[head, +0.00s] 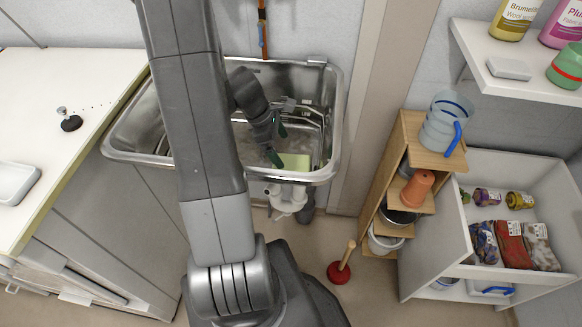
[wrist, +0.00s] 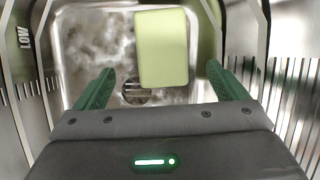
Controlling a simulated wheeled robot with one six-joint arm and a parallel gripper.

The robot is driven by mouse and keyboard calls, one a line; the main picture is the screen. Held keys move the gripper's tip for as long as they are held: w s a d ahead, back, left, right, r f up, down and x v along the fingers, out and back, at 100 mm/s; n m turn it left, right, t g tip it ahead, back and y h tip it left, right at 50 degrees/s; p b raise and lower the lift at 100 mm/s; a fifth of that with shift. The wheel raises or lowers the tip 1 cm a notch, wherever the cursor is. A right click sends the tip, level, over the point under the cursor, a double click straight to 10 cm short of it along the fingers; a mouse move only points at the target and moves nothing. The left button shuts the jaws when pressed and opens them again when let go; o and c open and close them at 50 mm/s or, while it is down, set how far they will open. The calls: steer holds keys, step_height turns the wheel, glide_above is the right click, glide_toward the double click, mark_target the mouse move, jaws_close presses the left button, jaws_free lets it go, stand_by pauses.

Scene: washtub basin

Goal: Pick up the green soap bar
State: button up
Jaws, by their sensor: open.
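The green soap bar (wrist: 163,48) is a pale yellow-green block in the wrist view, in the metal basin (head: 333,100). It also shows in the head view (head: 296,162), near the basin's front right part, partly behind my gripper. My gripper (head: 277,146) reaches down into the basin. In the wrist view its two green fingers (wrist: 155,78) are spread apart, with the soap ahead of and between the fingertips, nearer the right one. The gripper is open and holds nothing. Whether a finger touches the soap, I cannot tell.
The basin's steel walls and a slotted metal rack (wrist: 286,100) stand close on both sides. A round drain (wrist: 140,94) lies below the soap. A red plunger (head: 339,272) stands on the floor. A wooden shelf (head: 401,165) and an open drawer (head: 470,262) are at the right.

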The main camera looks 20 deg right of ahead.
mark_target(288, 162)
steer(key=x, duration=0.2)
steer(key=b+x, duration=0.1)
steer(key=x, duration=0.3)
steer(key=shift+a+f+b, duration=0.15)
steer(key=shift+f+b, duration=0.2)
steer(key=shift+b, duration=0.05)
steer(key=shift+r, duration=0.1)
steer(key=c, duration=1.2)
